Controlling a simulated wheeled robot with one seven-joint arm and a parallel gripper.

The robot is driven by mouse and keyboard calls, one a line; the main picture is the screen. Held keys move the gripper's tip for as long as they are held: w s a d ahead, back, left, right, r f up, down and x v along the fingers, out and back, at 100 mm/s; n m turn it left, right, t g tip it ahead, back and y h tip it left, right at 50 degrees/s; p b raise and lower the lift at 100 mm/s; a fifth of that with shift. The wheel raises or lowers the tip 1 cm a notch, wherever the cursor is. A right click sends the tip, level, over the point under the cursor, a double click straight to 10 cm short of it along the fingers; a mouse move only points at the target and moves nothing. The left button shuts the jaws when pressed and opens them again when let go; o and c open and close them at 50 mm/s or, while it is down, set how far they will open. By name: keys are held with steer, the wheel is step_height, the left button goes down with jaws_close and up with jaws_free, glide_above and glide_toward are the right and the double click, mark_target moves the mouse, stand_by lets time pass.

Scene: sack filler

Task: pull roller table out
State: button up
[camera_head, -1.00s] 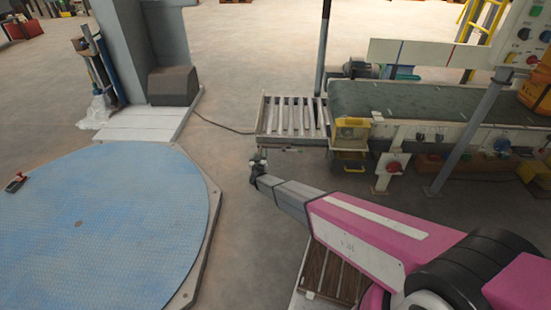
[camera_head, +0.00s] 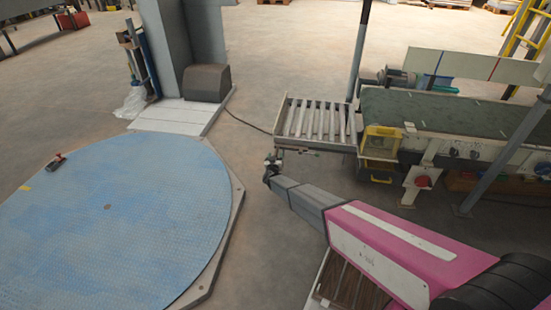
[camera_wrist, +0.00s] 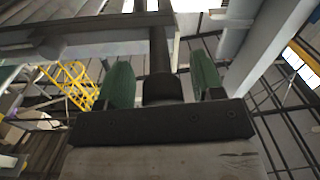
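The roller table (camera_head: 288,118) is a short pale frame with several metal rollers, at the left end of the green conveyor belt (camera_head: 440,112). In the head view, my gripper (camera_head: 270,162) is small, just below the table's front left corner. In the wrist view, my gripper (camera_wrist: 161,72) has two green fingers standing apart. A dark upright bar with a thick round collar (camera_wrist: 161,88) shows between them, with gaps on both sides. The underside of a frame (camera_wrist: 90,38) is above left.
A large blue round turntable (camera_head: 110,220) lies at the left, with a grey column (camera_head: 175,45) behind it. A yellow box (camera_head: 380,142) is on the conveyor's front side. A cable (camera_head: 250,124) runs along the floor to the table.

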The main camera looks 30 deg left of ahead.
steer(key=shift+s, duration=0.1)
steer(key=v, duration=1)
steer(key=shift+s, duration=0.3)
steer(key=shift+d, duration=0.2)
